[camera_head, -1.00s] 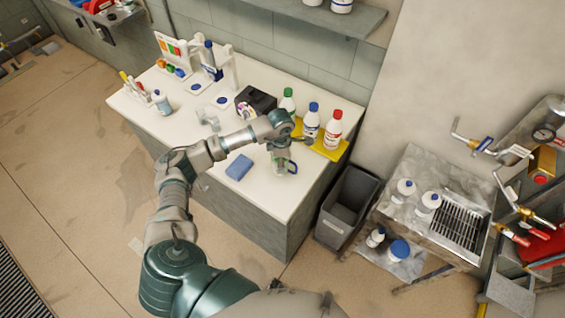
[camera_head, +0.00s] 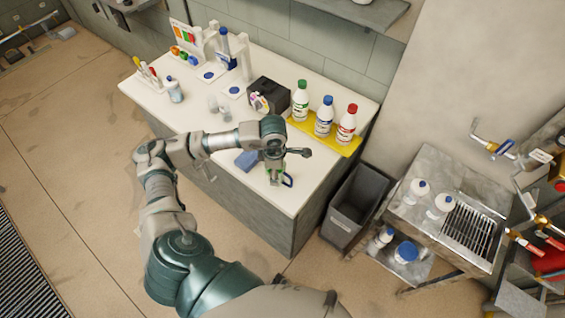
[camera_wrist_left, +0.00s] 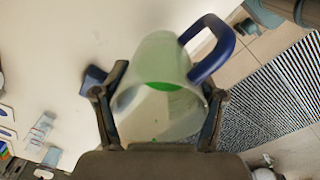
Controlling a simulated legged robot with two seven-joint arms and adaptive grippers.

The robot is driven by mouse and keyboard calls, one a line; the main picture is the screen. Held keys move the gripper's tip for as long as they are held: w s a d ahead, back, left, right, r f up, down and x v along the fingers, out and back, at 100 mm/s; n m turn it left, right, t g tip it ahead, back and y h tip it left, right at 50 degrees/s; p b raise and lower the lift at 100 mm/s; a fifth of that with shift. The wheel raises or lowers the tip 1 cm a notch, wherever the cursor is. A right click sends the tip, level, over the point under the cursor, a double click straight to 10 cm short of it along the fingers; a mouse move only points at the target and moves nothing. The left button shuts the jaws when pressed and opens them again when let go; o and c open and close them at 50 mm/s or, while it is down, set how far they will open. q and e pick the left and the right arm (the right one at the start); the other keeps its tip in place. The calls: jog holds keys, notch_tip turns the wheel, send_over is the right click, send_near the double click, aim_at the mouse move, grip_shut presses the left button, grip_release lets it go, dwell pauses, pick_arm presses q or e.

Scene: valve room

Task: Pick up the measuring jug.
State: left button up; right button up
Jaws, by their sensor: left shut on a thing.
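The measuring jug (camera_head: 274,176) is clear, with a blue handle and something green in it. It is at the front right part of the white counter (camera_head: 215,140). My left gripper (camera_head: 275,158) is over it from above and partly hides it. In the left wrist view the jug (camera_wrist_left: 160,75) lies between the two dark fingers of my left gripper (camera_wrist_left: 158,108), which are shut on its sides. Its blue handle (camera_wrist_left: 214,48) points to the upper right there. I cannot tell whether its base touches the counter. My right gripper is not in view.
A blue sponge-like block (camera_head: 247,161) lies left of the jug. Bottles with green, blue (camera_head: 324,116) and red caps stand on a yellow tray (camera_head: 338,147) behind it. A dark box (camera_head: 268,95) is behind too. A grey bin (camera_head: 355,205) stands right of the counter.

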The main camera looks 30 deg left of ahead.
pick_arm(q)
jog(key=shift+s+d+r+b, duration=0.15)
jog(key=shift+s+b, duration=0.1)
jog(key=shift+s, duration=1.15)
jog(key=shift+s+d+r+b, duration=0.1)
jog(key=shift+s+r+b, duration=0.1)
jog(key=shift+s, duration=1.15)
